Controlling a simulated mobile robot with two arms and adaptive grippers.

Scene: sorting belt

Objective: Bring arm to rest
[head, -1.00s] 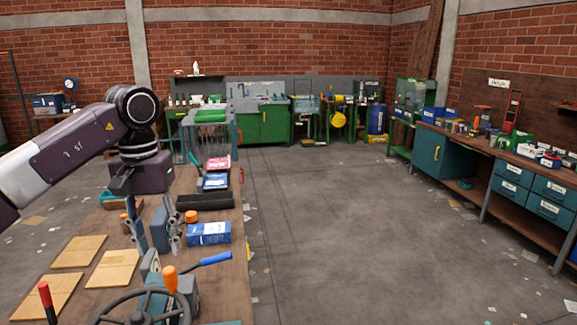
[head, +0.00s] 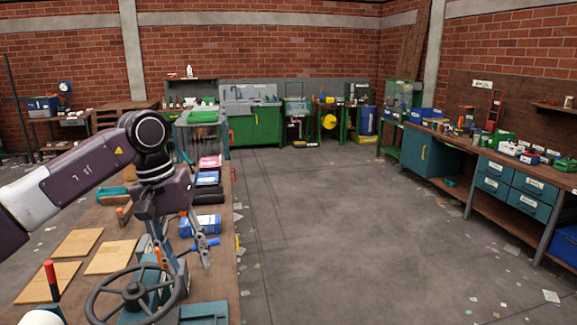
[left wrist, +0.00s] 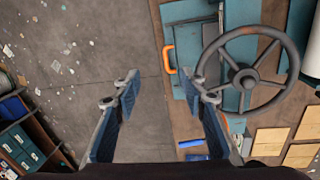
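My left arm reaches in from the left in the head view over the brown workbench (head: 112,213). My left gripper (head: 178,252) points down above the bench, by the blue box (head: 207,224) and behind the dark handwheel (head: 132,293). In the left wrist view the two fingers of this gripper (left wrist: 168,88) stand wide apart with only floor and bench edge between them. It is open and empty. The handwheel also shows right of the fingers in the left wrist view (left wrist: 243,77). My right gripper is in neither view.
Several wooden plates (head: 78,243) lie on the bench at left. A red-handled lever (head: 50,278) stands near the front. The floor (head: 330,220) right of the bench is open, scattered with scraps. A counter with teal drawers (head: 495,170) runs along the right.

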